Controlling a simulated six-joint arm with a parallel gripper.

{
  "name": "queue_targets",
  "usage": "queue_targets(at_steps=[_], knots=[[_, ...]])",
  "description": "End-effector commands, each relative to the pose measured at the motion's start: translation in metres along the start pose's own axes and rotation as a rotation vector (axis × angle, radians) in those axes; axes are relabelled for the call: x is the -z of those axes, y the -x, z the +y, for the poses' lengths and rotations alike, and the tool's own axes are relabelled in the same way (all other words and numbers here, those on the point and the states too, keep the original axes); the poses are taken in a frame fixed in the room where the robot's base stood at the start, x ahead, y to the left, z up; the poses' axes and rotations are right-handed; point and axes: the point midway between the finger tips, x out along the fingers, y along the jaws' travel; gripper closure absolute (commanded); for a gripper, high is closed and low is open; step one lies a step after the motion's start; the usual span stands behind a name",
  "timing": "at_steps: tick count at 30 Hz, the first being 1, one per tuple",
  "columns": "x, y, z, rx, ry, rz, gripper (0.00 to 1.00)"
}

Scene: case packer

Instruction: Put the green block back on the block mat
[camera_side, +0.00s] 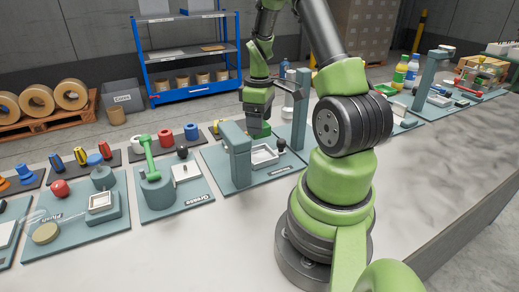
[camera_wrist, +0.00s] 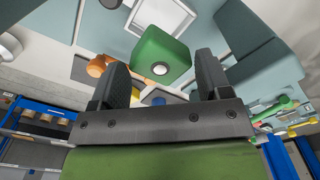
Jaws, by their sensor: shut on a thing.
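The green block (camera_wrist: 160,55) is between the two fingers of my gripper (camera_wrist: 160,82) in the wrist view; it has a pale round spot on one face. In the side view, the green block (camera_side: 258,130) hangs below my gripper (camera_side: 258,117), above the back of a teal station. My gripper is shut on it. A dark mat strip (camera_wrist: 140,84) with an orange piece (camera_wrist: 98,66) and a blue piece (camera_wrist: 158,99) lies beyond the block in the wrist view, partly hidden by my fingers. I cannot tell for sure that it is the block mat.
The teal station (camera_side: 238,194) below has a thick post (camera_side: 235,152), a pale square tray (camera_side: 264,155) and a black knob (camera_side: 281,144). A taller post (camera_side: 300,110) stands right of my gripper. The Grease station (camera_side: 172,212) is to the left. The front of the table is clear.

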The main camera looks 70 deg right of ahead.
Motion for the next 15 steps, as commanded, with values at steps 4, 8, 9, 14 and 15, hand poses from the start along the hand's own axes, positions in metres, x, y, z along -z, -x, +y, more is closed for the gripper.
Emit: queue_targets(at_steps=[4, 8, 9, 14, 15], knots=[[0.0, -0.025, 0.0, 0.003, 0.0, -0.002, 0.58], [0.0, -0.038, 0.0, 0.002, 0.0, -0.002, 0.58], [0.0, -0.044, 0.0, 0.003, 0.0, -0.002, 0.58], [0.0, -0.066, 0.0, 0.003, -0.001, -0.002, 0.58], [0.0, -0.068, 0.0, 0.001, 0.0, -0.001, 0.58]])
